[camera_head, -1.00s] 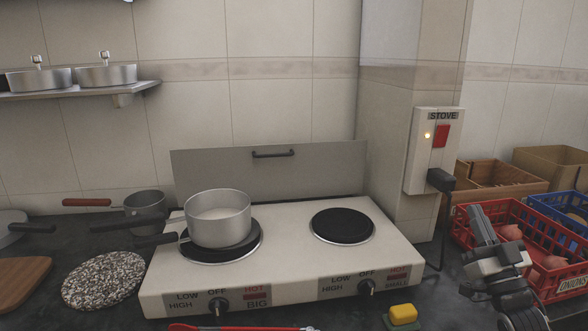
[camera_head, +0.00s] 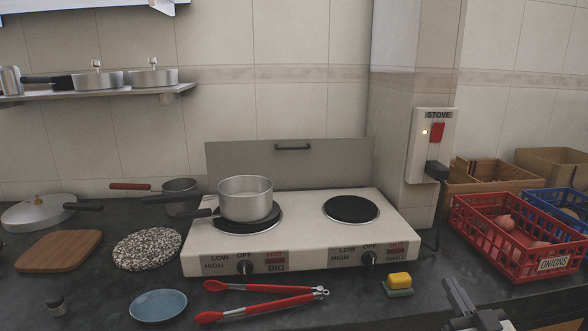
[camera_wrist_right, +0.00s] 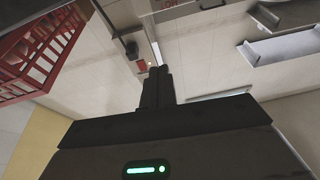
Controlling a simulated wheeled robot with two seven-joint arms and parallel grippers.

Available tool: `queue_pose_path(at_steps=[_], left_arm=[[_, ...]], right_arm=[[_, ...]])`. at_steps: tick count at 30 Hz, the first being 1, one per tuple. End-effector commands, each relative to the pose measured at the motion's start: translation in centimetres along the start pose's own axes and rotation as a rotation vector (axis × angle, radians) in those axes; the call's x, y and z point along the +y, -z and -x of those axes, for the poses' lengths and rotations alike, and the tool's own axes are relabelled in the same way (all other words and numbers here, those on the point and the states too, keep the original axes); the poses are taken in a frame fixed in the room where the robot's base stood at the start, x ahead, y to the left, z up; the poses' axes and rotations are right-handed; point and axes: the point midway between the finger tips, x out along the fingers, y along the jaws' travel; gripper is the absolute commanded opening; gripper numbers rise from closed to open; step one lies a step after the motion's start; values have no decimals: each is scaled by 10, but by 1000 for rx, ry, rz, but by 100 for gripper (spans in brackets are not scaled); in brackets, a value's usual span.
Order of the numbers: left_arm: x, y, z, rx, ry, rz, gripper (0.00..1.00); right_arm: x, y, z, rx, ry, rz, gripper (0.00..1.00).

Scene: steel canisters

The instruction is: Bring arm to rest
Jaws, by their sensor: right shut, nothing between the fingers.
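My right gripper (camera_head: 460,299) is at the bottom right of the head view, low over the counter's front, left of and in front of the red onion crate (camera_head: 481,238). Part of it is cut off by the frame's lower edge. In the right wrist view its fingers (camera_wrist_right: 158,86) are together, with nothing between them. My left gripper is not in view.
A stove (camera_head: 300,245) carries a pot (camera_head: 246,199) on its left burner; the right burner (camera_head: 351,209) is empty. Red tongs (camera_head: 262,302), a blue plate (camera_head: 158,305) and a sponge (camera_head: 399,281) lie in front. A wall switch box (camera_head: 431,145) stands behind.

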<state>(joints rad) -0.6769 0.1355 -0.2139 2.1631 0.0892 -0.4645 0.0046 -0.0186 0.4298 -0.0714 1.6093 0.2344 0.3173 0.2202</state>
Motion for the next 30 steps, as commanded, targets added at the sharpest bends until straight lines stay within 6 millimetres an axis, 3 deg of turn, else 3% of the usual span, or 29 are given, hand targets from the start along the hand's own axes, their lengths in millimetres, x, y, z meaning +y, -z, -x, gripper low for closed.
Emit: queue_pose_path(at_steps=[5, 9, 12, 16, 21, 30], left_arm=[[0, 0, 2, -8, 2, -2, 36], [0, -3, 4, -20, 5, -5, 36], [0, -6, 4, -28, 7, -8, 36], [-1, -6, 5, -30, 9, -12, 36], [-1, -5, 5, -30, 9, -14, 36], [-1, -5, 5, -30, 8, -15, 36]], right_arm=[[-59, -50, 55, -238, 26, -27, 0], [-121, -83, 126, -499, 58, -49, 0], [-156, -92, 174, -665, 78, -63, 0], [-183, -92, 218, -815, 97, -73, 0], [-196, -90, 239, -890, 108, -77, 0], [-196, -90, 239, -892, 109, -76, 0]])
